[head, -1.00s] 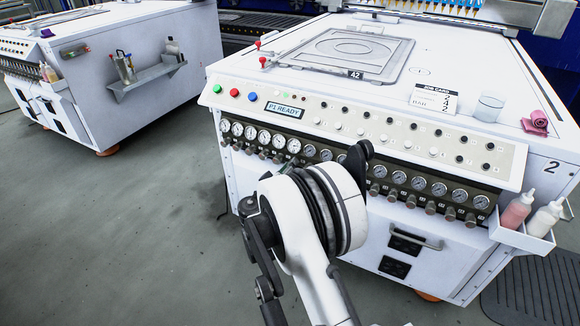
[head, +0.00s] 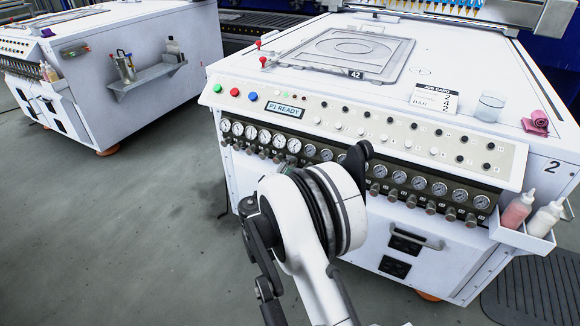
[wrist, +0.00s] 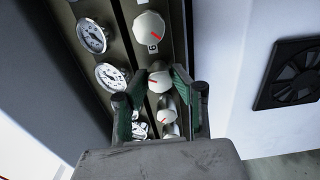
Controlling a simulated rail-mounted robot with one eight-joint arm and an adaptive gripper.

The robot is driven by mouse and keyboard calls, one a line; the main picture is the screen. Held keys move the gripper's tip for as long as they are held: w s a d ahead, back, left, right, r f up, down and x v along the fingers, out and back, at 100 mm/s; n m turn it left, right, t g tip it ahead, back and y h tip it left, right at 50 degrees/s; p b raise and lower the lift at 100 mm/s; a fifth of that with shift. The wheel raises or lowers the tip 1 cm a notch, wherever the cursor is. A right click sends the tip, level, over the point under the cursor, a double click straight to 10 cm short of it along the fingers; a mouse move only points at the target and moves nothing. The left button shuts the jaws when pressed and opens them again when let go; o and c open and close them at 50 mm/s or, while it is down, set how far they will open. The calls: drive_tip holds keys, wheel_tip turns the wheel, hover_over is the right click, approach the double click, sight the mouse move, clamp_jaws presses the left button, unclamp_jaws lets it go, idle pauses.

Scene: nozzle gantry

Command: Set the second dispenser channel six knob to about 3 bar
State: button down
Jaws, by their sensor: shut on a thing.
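The second dispenser (head: 230,180), marked 2, has a row of gauges with a row of knobs under it. In the wrist view my gripper (wrist: 159,75) is shut on a white knob (wrist: 158,81) with a red pointer line, one green-padded finger on each side. The neighbouring knob (wrist: 149,27) is larger in view, with a label beside it that looks like a 6 or 9. A gauge (wrist: 110,76) lies left of the held knob; I cannot read its value. In the head view my arm hides the gripper and the held knob.
Another knob (wrist: 168,117) lies between the fingers' bases, close to the held one. A white tray with bottles (head: 522,238) hangs at the dispenser's right corner. Another dispenser (head: 110,75) stands at left. The floor (head: 110,230) between is clear.

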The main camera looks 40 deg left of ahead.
idle(0.3)
drive_tip(key=c, duration=1.7)
unclamp_jaws()
drive_tip(key=shift+c, duration=0.2)
drive_tip(key=s+d, duration=0.2)
drive_tip(key=s, duration=1)
drive_tip(key=shift+d, duration=0.2)
drive_tip(key=shift+w, duration=0.1)
